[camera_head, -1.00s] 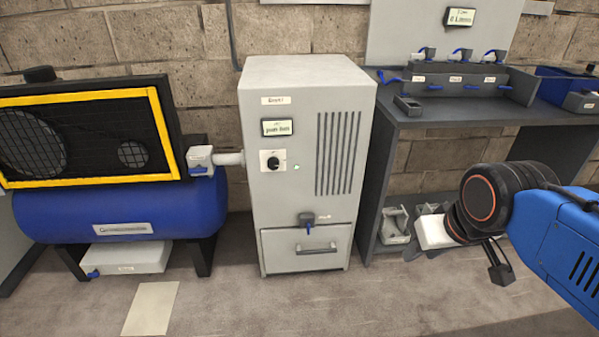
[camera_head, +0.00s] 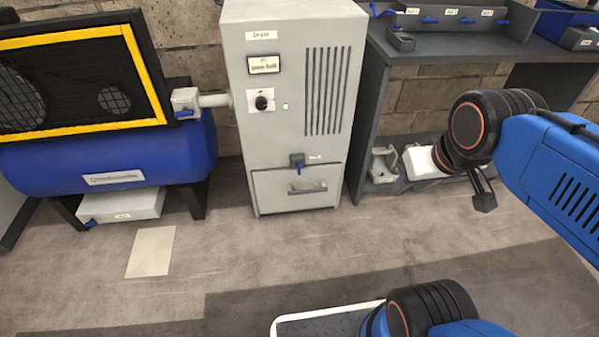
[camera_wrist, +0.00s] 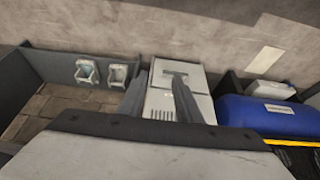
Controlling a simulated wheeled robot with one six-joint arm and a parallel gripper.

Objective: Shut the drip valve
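Several blue-handled valves show; I cannot read which label says drip. One valve (camera_head: 297,161) is on the front of the grey dryer (camera_head: 235,110), just above its drawer, with its blue lever pointing down. Another small blue handle (camera_head: 90,223) is at the left end of the white box (camera_head: 122,204) under the blue tank. A third valve (camera_head: 185,104) is at the pipe between tank and dryer. My gripper (camera_wrist: 160,88) is open and empty, its two dark fingers apart in the wrist view, with the dryer beyond them. It is well away from all these valves.
A dark bench (camera_head: 440,48) stands right of the dryer, with several blue levers on top and grey fittings (camera_head: 384,164) on its low shelf. The blue tank (camera_head: 150,150) carries a yellow-framed grille. A pale sheet (camera_head: 150,252) lies flat on the floor. The floor before the dryer is clear.

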